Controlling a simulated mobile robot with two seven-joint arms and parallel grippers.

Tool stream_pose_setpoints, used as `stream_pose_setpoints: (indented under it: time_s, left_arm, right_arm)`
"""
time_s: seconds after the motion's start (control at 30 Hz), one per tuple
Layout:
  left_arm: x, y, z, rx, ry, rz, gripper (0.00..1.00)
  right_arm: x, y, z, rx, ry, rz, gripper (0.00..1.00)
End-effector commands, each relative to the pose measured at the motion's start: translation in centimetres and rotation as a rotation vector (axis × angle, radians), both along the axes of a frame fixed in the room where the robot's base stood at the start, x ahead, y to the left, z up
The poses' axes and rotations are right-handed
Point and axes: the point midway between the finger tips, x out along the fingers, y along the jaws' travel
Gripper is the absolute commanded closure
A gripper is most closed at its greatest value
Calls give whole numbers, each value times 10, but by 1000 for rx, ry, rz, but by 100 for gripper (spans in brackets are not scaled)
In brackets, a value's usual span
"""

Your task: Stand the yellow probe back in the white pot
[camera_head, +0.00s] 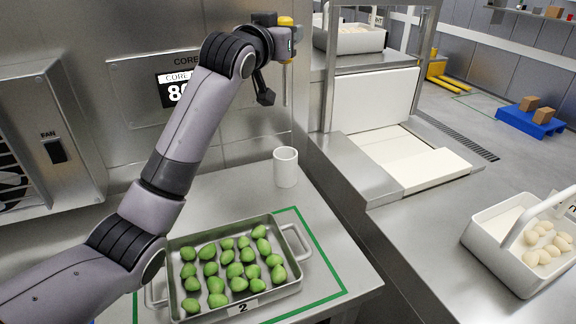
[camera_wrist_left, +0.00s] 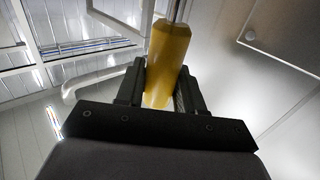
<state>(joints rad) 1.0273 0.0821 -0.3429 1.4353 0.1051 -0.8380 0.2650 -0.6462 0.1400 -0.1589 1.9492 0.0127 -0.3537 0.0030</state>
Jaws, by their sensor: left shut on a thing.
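My left gripper (camera_head: 284,42) is raised at the upper middle of the head view, in front of the back wall panel. It is shut on the yellow probe (camera_head: 286,21), whose yellow handle shows at the gripper; the rest is largely hidden. In the left wrist view, the yellow probe (camera_wrist_left: 170,50) sits between the two dark fingers of the left gripper (camera_wrist_left: 160,88), with a thin metal rod running out of the top of the frame. The white pot (camera_head: 285,168) stands upright on the steel counter, well below the gripper and apart from it. My right gripper is not in view.
A steel tray (camera_head: 174,258) of green filled pasta stands inside a green outline, in front of the white pot. A display panel (camera_head: 172,92) is on the back wall. A white basket (camera_head: 491,258) with pale pieces stands at right. The counter around the pot is clear.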

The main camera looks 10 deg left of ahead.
Motion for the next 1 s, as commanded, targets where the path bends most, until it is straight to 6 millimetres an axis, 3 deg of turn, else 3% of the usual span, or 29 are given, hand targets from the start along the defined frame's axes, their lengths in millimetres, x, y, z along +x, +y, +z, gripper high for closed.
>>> stream_pose_setpoints:
  time_s: [0.13, 0.5, 1.0]
  left_arm:
    - [1, 0, -26, 2, 6, 0, 95]
    - [0, 0, -124, 2, 6, 0, 95]
    - [0, -1, -189, 0, 3, 0, 95]
  right_arm:
    - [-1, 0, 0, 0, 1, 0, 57]
    - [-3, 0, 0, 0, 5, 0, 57]
    - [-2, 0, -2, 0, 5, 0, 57]
